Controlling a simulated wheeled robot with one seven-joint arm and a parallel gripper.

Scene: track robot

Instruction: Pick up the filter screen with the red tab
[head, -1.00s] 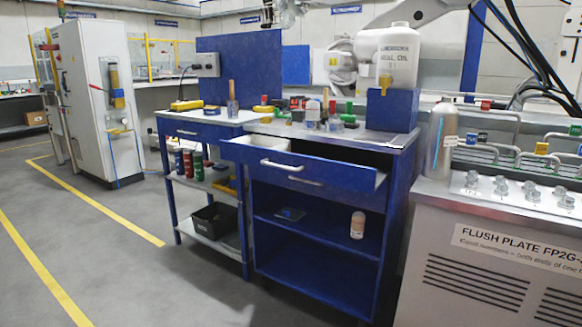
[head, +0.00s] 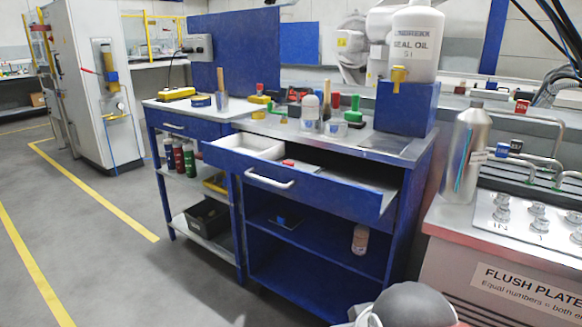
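A small red piece (head: 288,162) shows inside the open blue drawer (head: 300,186) of the workbench, just right of a white tray (head: 248,146). It may be a red tab, but the screen it belongs to cannot be made out from here. The drawer's front panel hides much of its inside. My gripper is not clearly in view. A grey and white rounded part, probably of my own arm, shows at the bottom edge, right of the middle.
Bottles, tools and small coloured items crowd the worktop (head: 385,146) above the drawer. A seal oil jug (head: 414,45) stands on a blue block (head: 405,108). A metal bottle (head: 462,155) stands on the flush plate bench (head: 445,215) at right. The floor (head: 110,265) at left is clear.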

